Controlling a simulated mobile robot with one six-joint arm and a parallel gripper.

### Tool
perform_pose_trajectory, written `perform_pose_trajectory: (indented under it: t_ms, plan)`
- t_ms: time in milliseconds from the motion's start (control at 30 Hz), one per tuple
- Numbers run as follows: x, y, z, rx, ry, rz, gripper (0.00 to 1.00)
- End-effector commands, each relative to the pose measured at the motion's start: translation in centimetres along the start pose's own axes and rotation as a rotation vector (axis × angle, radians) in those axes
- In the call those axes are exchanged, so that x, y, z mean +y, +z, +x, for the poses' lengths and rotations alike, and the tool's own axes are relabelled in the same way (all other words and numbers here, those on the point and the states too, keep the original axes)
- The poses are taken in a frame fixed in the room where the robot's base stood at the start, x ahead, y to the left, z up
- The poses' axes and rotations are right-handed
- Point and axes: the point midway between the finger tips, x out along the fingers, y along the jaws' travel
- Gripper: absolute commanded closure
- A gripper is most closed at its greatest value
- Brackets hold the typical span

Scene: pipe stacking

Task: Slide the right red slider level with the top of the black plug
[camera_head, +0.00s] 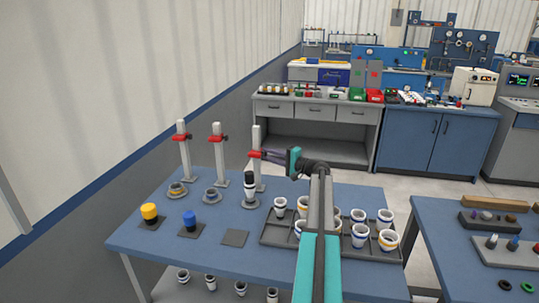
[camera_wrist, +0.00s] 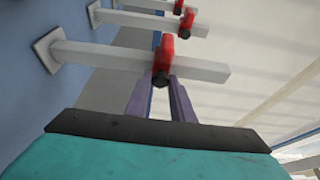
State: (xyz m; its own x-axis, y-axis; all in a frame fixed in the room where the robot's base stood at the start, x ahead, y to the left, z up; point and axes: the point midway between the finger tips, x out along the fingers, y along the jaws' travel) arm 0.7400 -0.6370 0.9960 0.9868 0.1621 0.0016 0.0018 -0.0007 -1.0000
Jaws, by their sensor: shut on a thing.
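The right red slider (camera_head: 254,154) sits on the rightmost upright grey post (camera_head: 257,135). The black plug (camera_head: 250,176) tops a white pipe stack in front of that post. In the head view the slider appears a little higher than the plug's top; depth makes the exact gap hard to judge. My gripper (camera_head: 272,155) reaches in from the right at slider height. In the wrist view, turned sideways, its purple fingers (camera_wrist: 161,92) are shut on the dark knob of the red slider (camera_wrist: 166,52). The plug is not visible in the wrist view.
Two more posts with red sliders (camera_head: 182,137) (camera_head: 217,139) stand to the left. Yellow (camera_head: 149,211) and blue (camera_head: 189,218) plugs sit on dark squares at the front. A tray (camera_head: 268,240) of several pipe cups lies on the right of the blue table (camera_head: 140,238).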

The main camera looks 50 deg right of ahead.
Motion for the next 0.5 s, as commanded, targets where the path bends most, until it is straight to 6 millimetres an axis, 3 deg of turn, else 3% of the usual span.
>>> perform_pose_trajectory:
  t_ms: [33,100,500]
  plan:
    - [1.4,0.1,-0.1,-0.002,0.007,0.0,1.0]
    - [2.1,0.1,-0.1,-0.002,0.007,0.001,1.0]
    - [5.2,0.1,-0.2,-0.003,0.007,0.001,1.0]
